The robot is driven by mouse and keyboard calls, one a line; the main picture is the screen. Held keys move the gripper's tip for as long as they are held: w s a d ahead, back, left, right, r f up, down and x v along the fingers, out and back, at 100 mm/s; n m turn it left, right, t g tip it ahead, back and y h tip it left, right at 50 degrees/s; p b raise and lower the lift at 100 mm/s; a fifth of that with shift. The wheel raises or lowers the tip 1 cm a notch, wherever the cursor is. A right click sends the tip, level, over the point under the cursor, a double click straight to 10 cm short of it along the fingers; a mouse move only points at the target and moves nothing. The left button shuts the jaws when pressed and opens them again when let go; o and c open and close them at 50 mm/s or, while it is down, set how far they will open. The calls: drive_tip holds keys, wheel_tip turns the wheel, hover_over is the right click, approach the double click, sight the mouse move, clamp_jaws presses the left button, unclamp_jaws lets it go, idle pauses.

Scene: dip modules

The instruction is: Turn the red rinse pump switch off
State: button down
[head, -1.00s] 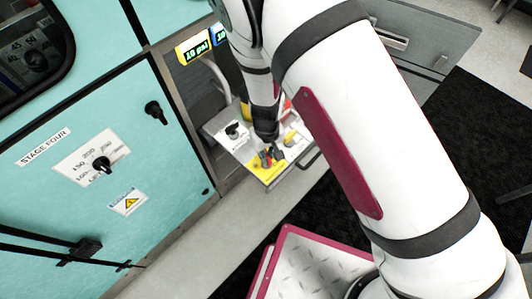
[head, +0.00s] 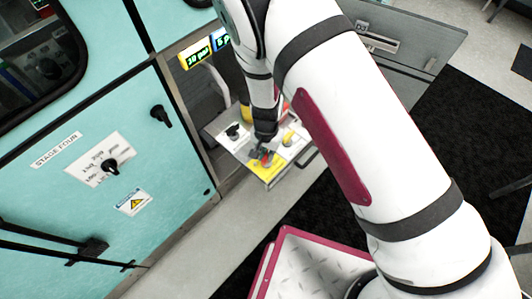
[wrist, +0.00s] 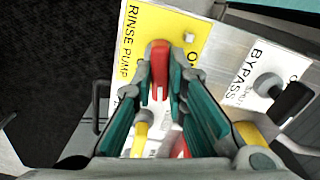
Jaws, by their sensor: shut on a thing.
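The red rinse pump switch (wrist: 160,62) stands on a yellow plate marked RINSE PUMP (wrist: 133,40) in the wrist view. My gripper (wrist: 162,82) is shut on the red switch, with a teal-padded finger on each side of it. In the head view my gripper (head: 264,150) reaches down to the yellow plate (head: 264,172) on the small panel, and the fingers mostly hide the switch. The switch's exact tilt is hard to tell.
A black BYPASS switch (wrist: 290,99) on a white plate stands to the right in the wrist view. A yellow handle (wrist: 140,134) lies below, between my fingers. A lit yellow display (head: 196,54) is above the panel, and a teal cabinet (head: 60,210) stands at left.

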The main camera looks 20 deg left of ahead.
drive_tip(key=shift+m, duration=1.6)
drive_tip(key=c, duration=1.6)
unclamp_jaws()
wheel_tip(320, 180, up, 12)
drive_tip(key=shift+r, duration=0.1)
